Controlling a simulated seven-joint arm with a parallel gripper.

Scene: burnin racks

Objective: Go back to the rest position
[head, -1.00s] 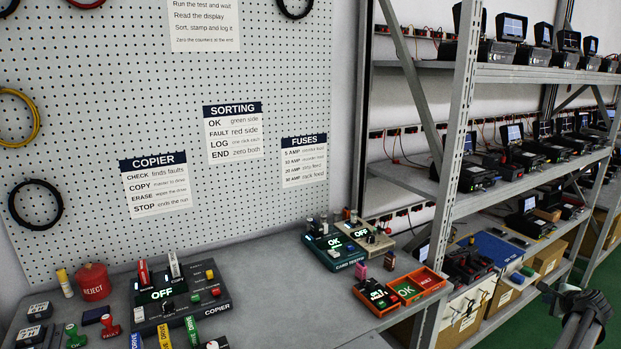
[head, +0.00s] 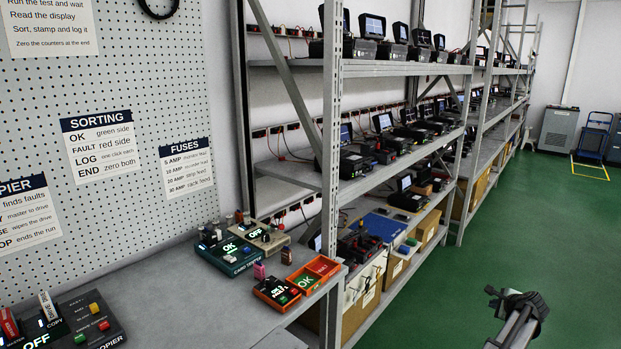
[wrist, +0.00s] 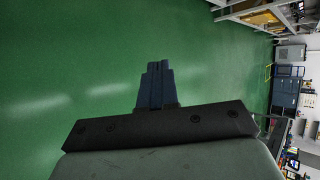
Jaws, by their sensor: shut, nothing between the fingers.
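My gripper (head: 512,297) is at the lower right in the head view, over the green floor, apart from the bench and the racks. In the wrist view its fingers (wrist: 154,84) are together with nothing between them, and bare green floor lies beyond them. No task object is in contact with it.
The grey workbench (head: 165,290) is on the left, with a card tester (head: 232,257), orange trays (head: 308,280) and a copier (head: 65,325). Metal racks (head: 332,150) of test units run back along the wall. A blue cart (head: 592,140) stands far right. The green floor (head: 540,240) is clear.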

